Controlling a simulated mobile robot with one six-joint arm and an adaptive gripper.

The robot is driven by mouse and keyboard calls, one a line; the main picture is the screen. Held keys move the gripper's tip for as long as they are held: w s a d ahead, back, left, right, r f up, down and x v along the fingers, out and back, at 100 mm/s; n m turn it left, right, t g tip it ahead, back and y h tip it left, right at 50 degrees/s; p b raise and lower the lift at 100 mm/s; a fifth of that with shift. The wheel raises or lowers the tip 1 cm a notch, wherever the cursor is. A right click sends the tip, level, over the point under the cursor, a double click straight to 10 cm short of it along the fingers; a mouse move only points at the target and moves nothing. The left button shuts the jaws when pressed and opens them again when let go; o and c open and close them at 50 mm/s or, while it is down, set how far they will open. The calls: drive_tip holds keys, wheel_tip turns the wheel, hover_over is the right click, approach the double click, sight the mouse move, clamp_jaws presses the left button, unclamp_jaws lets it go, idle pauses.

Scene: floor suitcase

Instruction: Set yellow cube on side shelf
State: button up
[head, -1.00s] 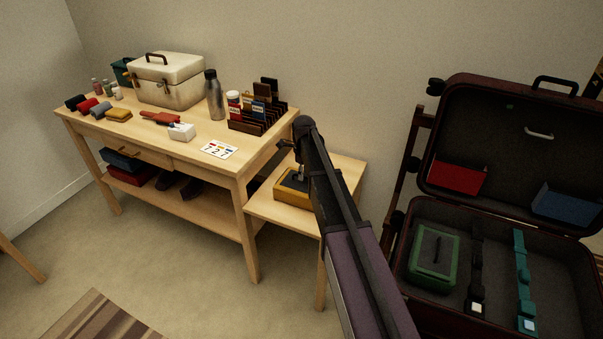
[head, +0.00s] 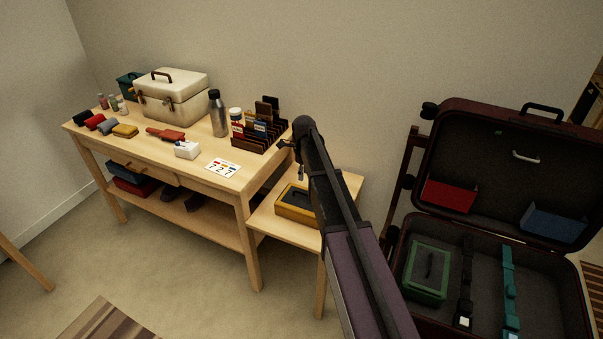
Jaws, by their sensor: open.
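The yellow cube (head: 296,214) is a low yellow box with a dark top and a dark handle. It sits upright on the pale wooden side shelf (head: 345,188), beside the right end of the long table. My arm hides its right edge. My gripper (head: 301,173) is open and empty just above the cube, apart from its handle. The gripper is small and partly hidden by my arm.
The long table (head: 258,184) holds a cream case, a bottle, a card rack and small items. An open dark red suitcase (head: 398,262) stands at right, with a green box (head: 427,272) and straps inside.

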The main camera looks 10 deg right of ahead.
drive_tip(key=shift+r+p, duration=0.55)
drive_tip(key=shift+r, duration=0.25)
drive_tip(key=shift+s, duration=0.1)
drive_tip(key=s+n, duration=2.5)
drive_tip(key=s, duration=0.4)
drive_tip(key=shift+a, duration=0.35)
drive_tip(key=shift+r, duration=0.1)
wheel_tip(320, 180, up, 14)
drive_tip(key=p, duration=1.3)
drive_tip(key=shift+f+p, duration=0.25)
drive_tip(key=shift+p, duration=0.05)
